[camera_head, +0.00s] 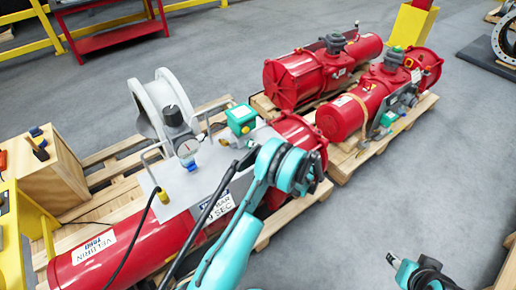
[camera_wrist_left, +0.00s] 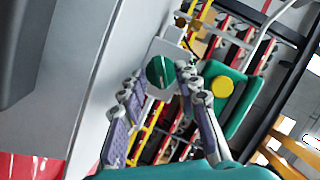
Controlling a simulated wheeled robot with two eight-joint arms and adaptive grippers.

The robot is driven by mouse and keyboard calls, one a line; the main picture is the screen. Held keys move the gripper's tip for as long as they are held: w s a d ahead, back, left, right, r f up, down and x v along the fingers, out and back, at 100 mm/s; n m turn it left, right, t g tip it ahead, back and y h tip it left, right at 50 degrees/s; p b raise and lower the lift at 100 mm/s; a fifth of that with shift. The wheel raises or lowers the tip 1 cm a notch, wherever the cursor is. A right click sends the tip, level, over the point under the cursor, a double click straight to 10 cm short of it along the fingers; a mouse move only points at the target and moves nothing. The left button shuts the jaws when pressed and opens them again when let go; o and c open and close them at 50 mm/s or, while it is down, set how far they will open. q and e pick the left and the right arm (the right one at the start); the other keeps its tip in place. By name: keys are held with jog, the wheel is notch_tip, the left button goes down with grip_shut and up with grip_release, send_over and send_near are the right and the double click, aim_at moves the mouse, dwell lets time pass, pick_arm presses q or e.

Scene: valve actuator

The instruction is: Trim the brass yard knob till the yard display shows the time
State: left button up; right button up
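My left gripper (camera_head: 232,143) is at the end of the teal arm, over the grey plate of the near red actuator, just below a green box (camera_head: 241,119). In the left wrist view its two fingers (camera_wrist_left: 162,76) stand apart, with a dark green round part between them in the picture; I see no clear contact. A white panel with dark lettering ending in "SEC" (camera_head: 217,209) sits on the actuator's side, partly hidden by my arm. I cannot pick out the brass knob with certainty. My right gripper (camera_head: 394,261) is low at the right, its fingers unclear.
The near red actuator (camera_head: 150,250) lies on a wooden pallet, with a gauge (camera_head: 187,147) and a grey handwheel (camera_head: 160,101). Two more red actuators (camera_head: 300,80) lie behind on pallets. A wooden box (camera_head: 55,175) stands at left. Grey floor is free at right.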

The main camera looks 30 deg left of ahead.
pick_arm(q)
grip_shut()
